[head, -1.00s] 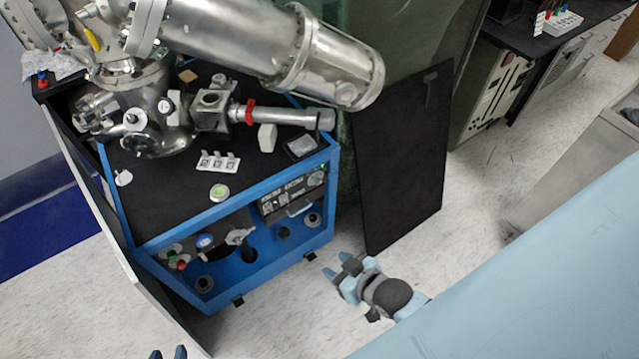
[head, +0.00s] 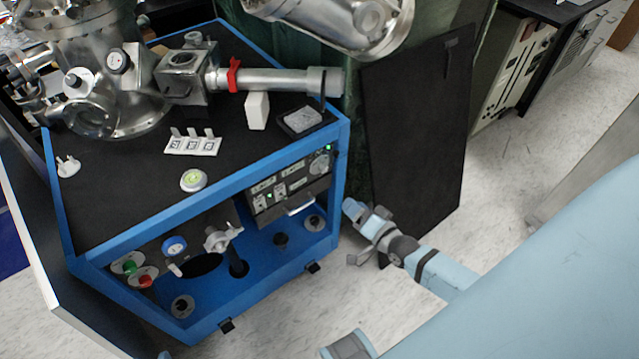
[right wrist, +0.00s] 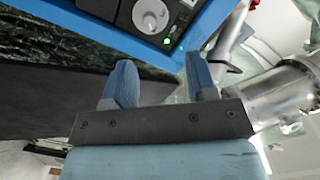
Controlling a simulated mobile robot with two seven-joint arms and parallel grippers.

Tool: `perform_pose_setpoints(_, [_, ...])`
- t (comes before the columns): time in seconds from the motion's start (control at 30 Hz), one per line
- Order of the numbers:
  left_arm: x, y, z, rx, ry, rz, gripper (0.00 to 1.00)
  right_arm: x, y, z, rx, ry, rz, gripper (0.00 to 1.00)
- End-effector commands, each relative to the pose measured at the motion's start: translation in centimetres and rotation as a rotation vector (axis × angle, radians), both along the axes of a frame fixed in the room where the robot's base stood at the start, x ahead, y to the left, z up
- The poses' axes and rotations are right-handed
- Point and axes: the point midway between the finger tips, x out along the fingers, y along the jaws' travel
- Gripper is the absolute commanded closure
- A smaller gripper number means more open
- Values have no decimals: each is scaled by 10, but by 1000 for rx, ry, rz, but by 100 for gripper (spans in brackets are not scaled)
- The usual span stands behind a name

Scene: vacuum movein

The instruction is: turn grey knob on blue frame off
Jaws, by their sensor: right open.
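The blue frame (head: 341,180) of the cabinet holds a dark control panel (head: 290,192). A light grey round knob (head: 319,164) sits at the panel's upper right, near a lit green light; the knob also shows in the right wrist view (right wrist: 151,15). My right gripper (head: 352,212) is just right of the frame's right edge, lower than the knob. In the right wrist view its fingers (right wrist: 160,80) are apart with nothing between them, short of the knob. Of my left gripper, only a blue fingertip (head: 165,355) shows at the bottom edge.
A grey valve handle (head: 222,239), a blue-capped gauge (head: 174,246), and green and red buttons (head: 146,281) are on the lower front. Metal vacuum parts (head: 185,75) stand on the top. A black board (head: 415,140) stands behind my right gripper. Floor is clear to the right.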

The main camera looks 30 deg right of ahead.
Motion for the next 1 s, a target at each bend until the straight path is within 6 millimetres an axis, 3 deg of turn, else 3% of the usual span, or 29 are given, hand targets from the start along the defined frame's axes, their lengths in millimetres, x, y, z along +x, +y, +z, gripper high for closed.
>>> perform_pose_setpoints(0.03, [0,-1,-15,-3,-2,-1,57,5,-8,-16,28,-17,-14,47])
perform_pose_setpoints(0.2, [0,-2,-18,-7,-4,-3,57,12,-22,-19,92,-45,-39,47])
perform_pose_setpoints(0.37, [1,-2,-16,-9,-7,-4,57,27,-22,-17,97,-51,-42,47])
perform_pose_setpoints(0.8, [2,-5,-19,-26,-24,-6,57,116,-14,-18,95,-48,-40,47])
perform_pose_setpoints(1.0, [2,-6,-19,-32,-28,-8,57,141,-12,-18,94,-47,-41,47])
